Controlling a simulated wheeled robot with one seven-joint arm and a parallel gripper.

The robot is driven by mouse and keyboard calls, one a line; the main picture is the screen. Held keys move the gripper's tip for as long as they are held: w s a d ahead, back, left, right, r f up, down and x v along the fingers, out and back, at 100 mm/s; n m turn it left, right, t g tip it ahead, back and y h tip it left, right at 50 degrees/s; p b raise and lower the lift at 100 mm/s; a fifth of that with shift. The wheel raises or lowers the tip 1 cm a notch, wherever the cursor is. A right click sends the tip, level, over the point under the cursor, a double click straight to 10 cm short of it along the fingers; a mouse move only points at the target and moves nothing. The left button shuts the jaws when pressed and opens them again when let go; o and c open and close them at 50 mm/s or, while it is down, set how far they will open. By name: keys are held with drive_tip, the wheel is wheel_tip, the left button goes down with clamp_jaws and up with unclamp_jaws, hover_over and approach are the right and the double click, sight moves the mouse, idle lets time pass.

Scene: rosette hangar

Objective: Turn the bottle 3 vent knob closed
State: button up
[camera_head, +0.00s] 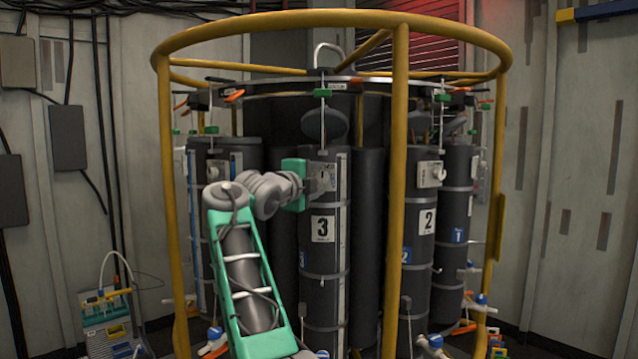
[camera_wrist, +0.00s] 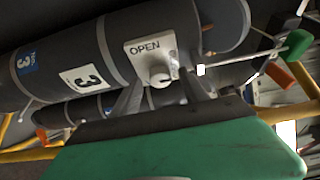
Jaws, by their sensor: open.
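Bottle 3 is a tall dark cylinder (camera_head: 318,262) with a white "3" label in the middle of the rack. In the wrist view bottle 3 (camera_wrist: 62,45) lies slanted, its label at left. Its pale vent plate (camera_wrist: 146,50) carries the word OPEN and a round light-grey vent knob (camera_wrist: 158,73). My gripper (camera_wrist: 162,86) is open, with one finger on each side of the knob. I cannot tell whether the fingers touch it. In the head view my green gripper (camera_head: 308,183) is at the plate on the upper bottle and mostly hides the knob.
A yellow tubular frame (camera_head: 400,200) rings the rack, with an upright right of bottle 3. Bottle 2 (camera_head: 424,245) stands to the right with its own vent plate (camera_head: 430,174). Green-handled valves (camera_head: 322,93) hang above. A small panel with a hose (camera_head: 108,325) stands at lower left.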

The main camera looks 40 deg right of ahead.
drive_tip(key=b+v, duration=0.2)
drive_tip(key=v, duration=0.4)
